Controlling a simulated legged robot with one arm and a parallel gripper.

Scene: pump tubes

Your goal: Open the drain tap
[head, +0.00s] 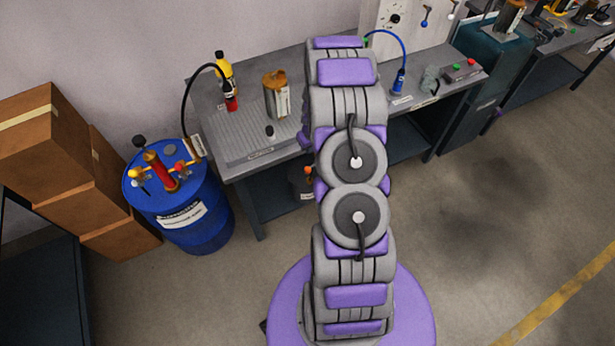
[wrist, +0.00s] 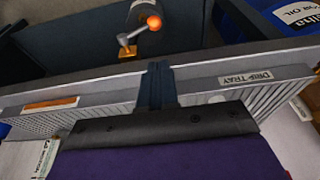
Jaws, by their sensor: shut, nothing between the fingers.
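The likely drain tap (wrist: 130,46) shows in the wrist view as a grey lever with a round end and a brass-orange base. In the head view, an orange fitting (head: 309,171) on a dark vessel under the bench looks like the same spot. My gripper (wrist: 157,70) shows in the wrist view, its dark fingers together and empty. They overlap the bench's front edge in the picture, apart from the tap.
The ridged drip tray (head: 255,140) lies on the bench; its label (wrist: 252,77) also shows in the wrist view. A blue drum (head: 195,225) stands left of the bench, with cardboard boxes (head: 105,195) beyond. Floor (head: 480,230) at right is clear.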

